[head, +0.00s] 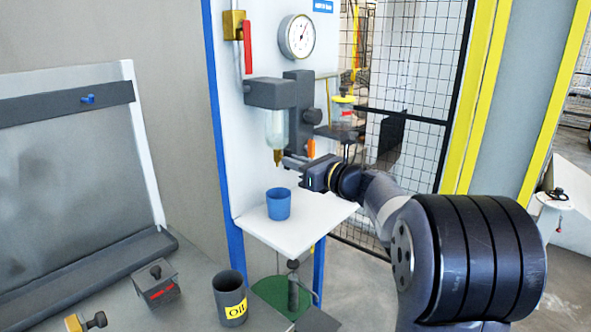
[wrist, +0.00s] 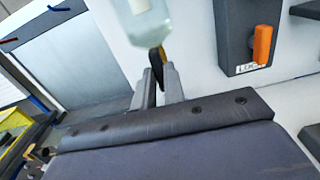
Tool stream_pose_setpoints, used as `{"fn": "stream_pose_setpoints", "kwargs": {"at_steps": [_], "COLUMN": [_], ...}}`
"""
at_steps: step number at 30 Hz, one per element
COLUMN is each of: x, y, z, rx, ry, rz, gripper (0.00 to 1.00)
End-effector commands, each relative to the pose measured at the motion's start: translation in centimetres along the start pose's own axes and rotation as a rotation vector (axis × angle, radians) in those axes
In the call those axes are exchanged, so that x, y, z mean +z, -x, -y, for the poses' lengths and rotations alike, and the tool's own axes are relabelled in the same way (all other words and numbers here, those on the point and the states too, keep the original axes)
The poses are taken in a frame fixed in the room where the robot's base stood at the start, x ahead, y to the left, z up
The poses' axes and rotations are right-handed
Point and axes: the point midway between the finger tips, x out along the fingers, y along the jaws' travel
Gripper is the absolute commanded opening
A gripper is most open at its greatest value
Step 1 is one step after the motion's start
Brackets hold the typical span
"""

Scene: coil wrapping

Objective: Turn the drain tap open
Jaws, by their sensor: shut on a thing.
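The drain tap (head: 277,157) is a small brass piece under the clear filter bowl (head: 277,130). The bowl hangs from a dark grey head on the white panel. My gripper (head: 285,160) reaches in from the right at the height of the tap. In the wrist view my gripper's two fingers (wrist: 159,88) are shut on the tap's dark handle (wrist: 156,62), just below the bowl (wrist: 143,20). The fingers hide part of the tap, and I cannot tell how far it is turned.
A blue cup (head: 278,204) stands on the white shelf (head: 312,222) below the tap. An orange lever (wrist: 263,43) on a dark plate is close by on the panel. A gauge (head: 297,37) and a red-handled valve (head: 247,45) are above. An oil can (head: 230,298) stands lower left.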

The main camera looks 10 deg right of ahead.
Motion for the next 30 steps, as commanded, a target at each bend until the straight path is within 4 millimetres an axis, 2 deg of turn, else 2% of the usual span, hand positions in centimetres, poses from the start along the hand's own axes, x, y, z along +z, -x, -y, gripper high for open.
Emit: {"fn": "stream_pose_setpoints", "kwargs": {"at_steps": [18, 19, 24, 26, 30], "x": [0.00, 0.00, 0.00, 0.00, 0.00], "y": [0.00, 0.00, 0.00, 0.00, 0.00], "z": [0.01, 0.01, 0.01, 0.01, 0.01], "rx": [0.000, 0.000, 0.000, 0.000, 0.000], "ry": [0.043, 0.043, 0.041, 0.041, 0.041], "rz": [-0.001, -0.001, -0.001, -0.001, -0.001], "gripper": [0.00, 0.13, 0.27, 0.32, 0.33]}}
